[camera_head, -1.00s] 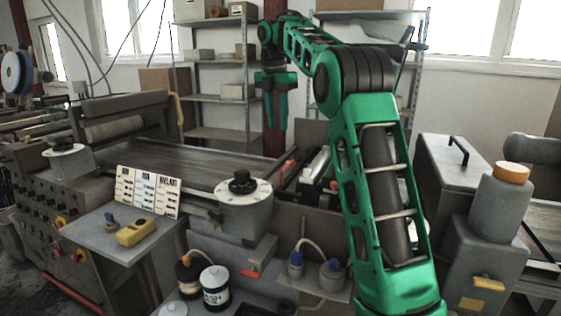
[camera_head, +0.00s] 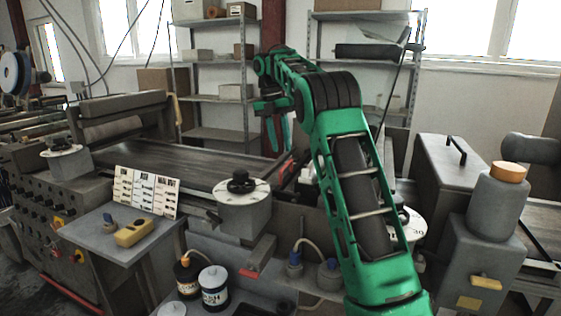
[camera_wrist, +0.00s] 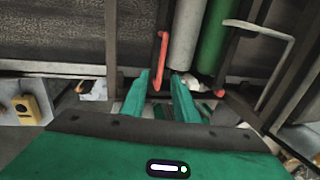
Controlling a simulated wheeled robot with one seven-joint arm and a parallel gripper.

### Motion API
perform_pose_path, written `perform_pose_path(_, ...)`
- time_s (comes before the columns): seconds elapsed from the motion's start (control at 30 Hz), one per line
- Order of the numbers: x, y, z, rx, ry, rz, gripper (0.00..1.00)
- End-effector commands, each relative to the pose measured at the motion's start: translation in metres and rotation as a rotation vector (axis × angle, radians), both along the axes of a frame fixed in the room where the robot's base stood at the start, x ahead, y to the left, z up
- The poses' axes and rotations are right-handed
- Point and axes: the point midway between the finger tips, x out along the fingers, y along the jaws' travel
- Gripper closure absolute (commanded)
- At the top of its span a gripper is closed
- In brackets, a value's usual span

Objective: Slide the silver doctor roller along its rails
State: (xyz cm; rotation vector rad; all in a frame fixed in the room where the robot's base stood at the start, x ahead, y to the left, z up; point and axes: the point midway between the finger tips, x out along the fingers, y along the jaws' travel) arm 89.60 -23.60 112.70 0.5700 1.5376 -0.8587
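The silver doctor roller (camera_wrist: 185,38) shows in the wrist view as a pale grey cylinder, just beyond my fingertips and beside a green roller (camera_wrist: 212,40). In the head view it is mostly hidden behind my arm. My gripper (camera_wrist: 161,76) is open, its two teal fingers spread with a gap between them. A red bar (camera_wrist: 161,60) lies in line with this gap, left of the silver roller. I cannot tell whether a finger touches it. In the head view my gripper (camera_head: 278,142) points down over the far side of the machine.
A wire handle (camera_wrist: 265,32) and dark frame bars stand right of the rollers in the wrist view. Shelves (camera_head: 222,95) stand behind.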

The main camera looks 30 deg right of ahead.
Motion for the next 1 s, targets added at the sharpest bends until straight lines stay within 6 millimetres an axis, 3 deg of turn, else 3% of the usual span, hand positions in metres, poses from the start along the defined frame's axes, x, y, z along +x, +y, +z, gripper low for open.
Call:
perform_pose_path(0.4, -0.008, -0.006, -0.050, 0.000, 0.000, -0.001, 0.72)
perform_pose_path(0.77, -0.009, -0.007, -0.055, 0.000, -0.002, -0.001, 0.72)
perform_pose_path(0.8, -0.009, -0.008, -0.055, 0.000, -0.002, -0.002, 0.74)
perform_pose_path(0.9, -0.009, -0.008, -0.055, 0.000, -0.002, -0.002, 0.98)
perform_pose_path(1.0, -0.009, -0.007, -0.055, 0.000, -0.001, -0.002, 1.00)
